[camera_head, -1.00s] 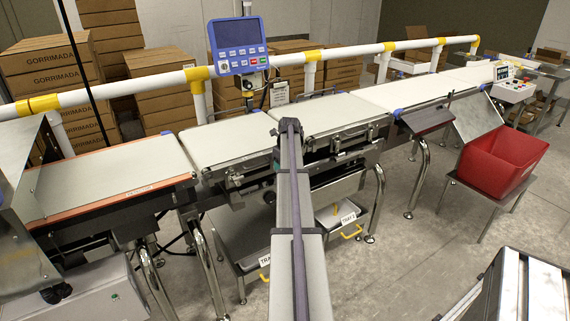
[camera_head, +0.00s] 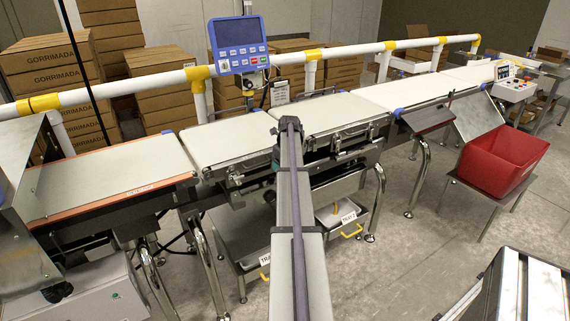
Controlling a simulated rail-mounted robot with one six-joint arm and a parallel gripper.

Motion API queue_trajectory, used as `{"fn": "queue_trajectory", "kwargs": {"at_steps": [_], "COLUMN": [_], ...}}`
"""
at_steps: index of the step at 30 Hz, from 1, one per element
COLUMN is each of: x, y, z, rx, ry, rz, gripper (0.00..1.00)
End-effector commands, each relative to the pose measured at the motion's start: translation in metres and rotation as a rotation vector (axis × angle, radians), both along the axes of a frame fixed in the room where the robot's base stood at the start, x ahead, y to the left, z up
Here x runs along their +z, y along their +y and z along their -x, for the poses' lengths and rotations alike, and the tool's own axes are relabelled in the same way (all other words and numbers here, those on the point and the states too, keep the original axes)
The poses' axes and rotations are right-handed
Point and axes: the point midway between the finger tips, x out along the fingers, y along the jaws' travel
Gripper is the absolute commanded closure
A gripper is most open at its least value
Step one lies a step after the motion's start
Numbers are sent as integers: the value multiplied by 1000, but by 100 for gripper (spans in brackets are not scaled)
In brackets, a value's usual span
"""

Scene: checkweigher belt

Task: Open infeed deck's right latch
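The belt deck (camera_head: 228,142) left of my arm looks like the infeed deck; the picture has no label to confirm this. A metal latch (camera_head: 235,178) shows on its front side, toward the left. The front side near its right end, where a right latch would sit, is mostly covered by my arm. My arm reaches forward to that right end, beside the gap to the neighbouring deck. My gripper is hidden behind the arm, so its fingers and any contact with a latch cannot be seen.
The neighbouring deck (camera_head: 325,113) has similar latches (camera_head: 337,145) on its front. Trays with yellow handles (camera_head: 352,230) sit below. A red bin (camera_head: 503,160) is at the right.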

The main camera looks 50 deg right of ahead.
Motion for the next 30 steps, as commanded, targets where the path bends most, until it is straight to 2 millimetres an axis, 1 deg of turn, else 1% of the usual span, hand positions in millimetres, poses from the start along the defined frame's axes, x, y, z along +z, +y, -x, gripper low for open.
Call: {"fn": "queue_trajectory", "kwargs": {"at_steps": [5, 12, 15, 18, 30], "x": [31, 92, 106, 109, 105], "y": [2, 5, 6, 6, 6], "z": [3, 12, 14, 16, 15], "rx": [0, 0, 0, 0, 7], "ry": [0, 0, 0, 0, 0], "rz": [0, 0, 0, 0, 1], "gripper": [23, 23, 23, 23, 23]}}
